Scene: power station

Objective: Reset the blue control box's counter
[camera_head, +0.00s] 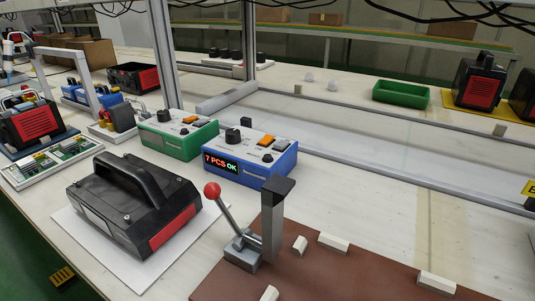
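The blue control box (248,162) stands on the workbench near the middle of the head view. Its front display reads "7 PCS OK" in red and green. On its sloped top are a black knob (233,136), an orange button (267,140) and smaller black controls. A similar green control box (178,135) stands next to it on the left, with an orange button and small knobs. Neither of my grippers shows in this view.
A black and red power unit (130,208) with a handle sits on a white sheet in front of the boxes. A lever with a red ball (212,190) and an upright grey post (275,225) rise from a brown mat (350,275). The bench right of the blue box is clear.

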